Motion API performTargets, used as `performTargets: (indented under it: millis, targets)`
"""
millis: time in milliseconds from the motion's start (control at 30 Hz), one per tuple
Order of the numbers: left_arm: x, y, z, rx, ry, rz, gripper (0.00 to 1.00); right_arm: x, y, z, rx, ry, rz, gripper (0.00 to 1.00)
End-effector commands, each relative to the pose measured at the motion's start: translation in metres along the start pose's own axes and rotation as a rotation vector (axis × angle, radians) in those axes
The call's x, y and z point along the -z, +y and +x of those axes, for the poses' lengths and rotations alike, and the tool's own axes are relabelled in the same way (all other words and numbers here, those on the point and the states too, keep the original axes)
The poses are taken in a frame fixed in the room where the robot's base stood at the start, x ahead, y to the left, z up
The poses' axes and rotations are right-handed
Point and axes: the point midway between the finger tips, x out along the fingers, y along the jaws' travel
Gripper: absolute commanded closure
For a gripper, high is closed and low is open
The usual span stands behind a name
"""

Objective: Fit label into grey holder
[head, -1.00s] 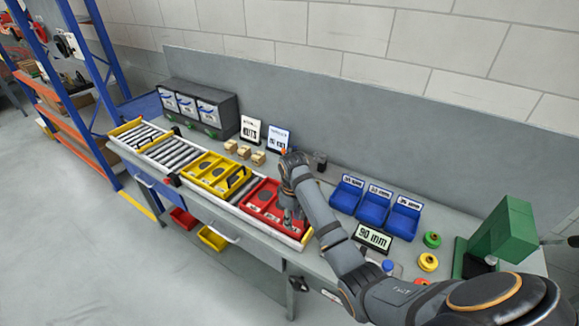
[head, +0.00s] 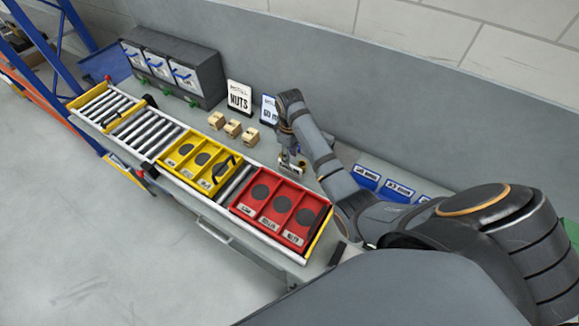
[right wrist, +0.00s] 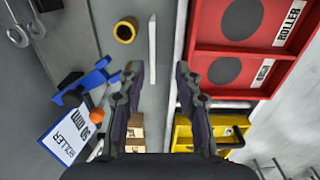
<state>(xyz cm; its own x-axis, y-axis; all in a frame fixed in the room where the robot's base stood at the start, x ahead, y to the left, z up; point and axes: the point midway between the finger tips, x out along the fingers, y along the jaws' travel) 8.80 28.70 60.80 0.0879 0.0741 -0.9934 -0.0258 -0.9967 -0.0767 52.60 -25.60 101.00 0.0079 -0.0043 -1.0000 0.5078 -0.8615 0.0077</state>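My right gripper (head: 291,163) is over the bench between the red tray and the upright cards. In the right wrist view its two fingers (right wrist: 156,92) are apart with nothing between them. A thin white strip (right wrist: 152,50) lies on the bench ahead of the fingers; I cannot tell whether it is the label. I cannot make out the grey holder with certainty. My left gripper is not in view.
A red tray (head: 238,208) and a yellow tray (head: 166,161) sit on the roller track, each with three compartments. Small cardboard boxes (head: 232,127), a "NUTS" card (head: 239,97) and a grey drawer unit (head: 207,72) stand behind. Blue bins (head: 395,188) are partly hidden by my arm.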

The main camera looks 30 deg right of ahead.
Motion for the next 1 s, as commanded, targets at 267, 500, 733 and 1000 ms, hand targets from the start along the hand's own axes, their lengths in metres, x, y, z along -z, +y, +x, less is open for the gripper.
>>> performTargets:
  millis: [267, 500, 733, 1000]
  targets:
    - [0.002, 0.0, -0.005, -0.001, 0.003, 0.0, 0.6, 0.0, 0.001, 0.022, -0.001, 0.0, 0.0, 0.66]
    - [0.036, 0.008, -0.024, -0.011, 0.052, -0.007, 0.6, 0.003, 0.002, 0.049, 0.0, -0.003, 0.0, 0.66]
    - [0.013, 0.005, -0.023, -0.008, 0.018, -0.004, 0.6, 0.003, 0.003, 0.073, -0.002, 0.0, -0.001, 0.66]
    - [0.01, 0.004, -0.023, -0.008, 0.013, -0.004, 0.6, 0.003, 0.003, 0.073, -0.002, 0.001, 0.0, 0.81]
